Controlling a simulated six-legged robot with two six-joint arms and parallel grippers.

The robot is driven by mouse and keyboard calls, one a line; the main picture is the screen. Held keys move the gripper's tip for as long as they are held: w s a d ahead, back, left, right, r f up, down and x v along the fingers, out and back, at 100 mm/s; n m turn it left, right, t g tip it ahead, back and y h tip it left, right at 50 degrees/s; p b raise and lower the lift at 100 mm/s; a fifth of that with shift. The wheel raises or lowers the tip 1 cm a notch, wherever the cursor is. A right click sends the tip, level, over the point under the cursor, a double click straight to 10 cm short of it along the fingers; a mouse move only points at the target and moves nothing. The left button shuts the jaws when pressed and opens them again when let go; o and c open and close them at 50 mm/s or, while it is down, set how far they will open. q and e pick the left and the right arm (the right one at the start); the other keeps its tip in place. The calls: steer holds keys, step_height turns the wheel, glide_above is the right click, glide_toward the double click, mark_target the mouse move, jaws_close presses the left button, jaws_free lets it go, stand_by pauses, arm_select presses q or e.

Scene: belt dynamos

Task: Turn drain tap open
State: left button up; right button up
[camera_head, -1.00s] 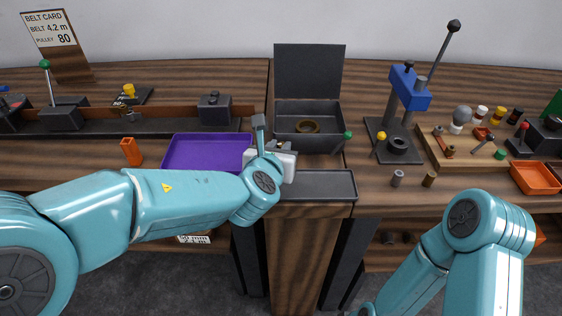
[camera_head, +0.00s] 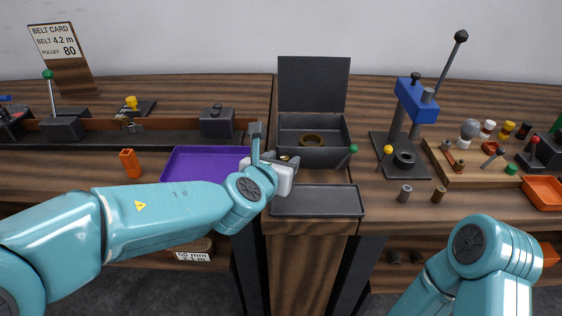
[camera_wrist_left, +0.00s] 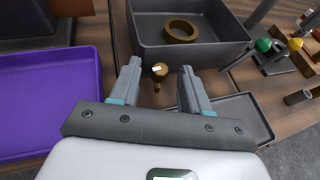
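The brass drain tap (camera_wrist_left: 159,72) shows in the left wrist view as a small rounded knob with a thin part below it. It sits outside the near left corner of the dark grey open box (camera_wrist_left: 222,52). My left gripper (camera_wrist_left: 160,68) is open, with one finger on each side of the tap in that picture; I cannot tell whether either finger touches it. In the head view my left gripper (camera_head: 279,163) is in front of the box (camera_head: 335,158) and largely hides the tap. A brass ring (camera_head: 312,140) lies in the box. My right gripper is out of view.
A purple tray (camera_head: 200,163) lies left of the gripper. A shallow grey tray (camera_head: 320,202) lies in front of the box. A green-knobbed lever (camera_head: 351,152) stands at the box's right side. A blue press (camera_head: 416,100) stands farther right.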

arm_select(q)
steer(key=shift+s+r, duration=0.15)
steer(key=shift+s, duration=0.05)
steer(key=p+v, duration=0.3)
steer(key=v, duration=1.3)
steer(key=shift+a, duration=0.1)
